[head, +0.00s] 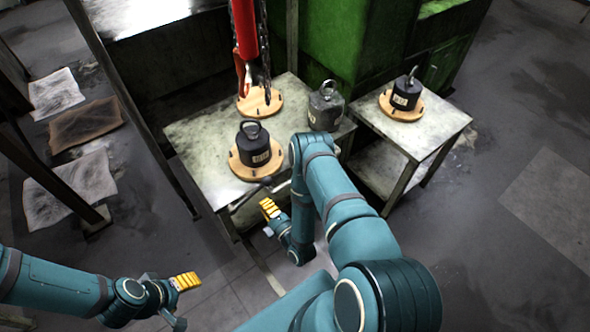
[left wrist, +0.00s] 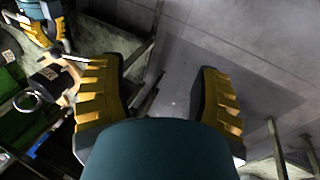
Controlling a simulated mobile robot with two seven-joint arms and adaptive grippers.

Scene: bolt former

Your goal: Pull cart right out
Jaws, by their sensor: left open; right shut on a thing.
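The right cart (head: 441,124) is a worn metal table-cart with a lower shelf, standing on the right beside a wider middle cart (head: 196,133). A dark weight (head: 406,93) stands on a round wooden base on it. My right gripper (head: 269,208) is at the front edge of the middle cart, by a thin dark handle bar (head: 250,194). It is shut and appears to hold this bar, but the contact is partly hidden. It also shows in the left wrist view (left wrist: 42,30). My left gripper (head: 187,281) is open and empty above the floor; its fingers (left wrist: 160,95) are spread.
A green machine (head: 340,35) stands behind. Floor at right is clear; mats (head: 85,122) lie left.

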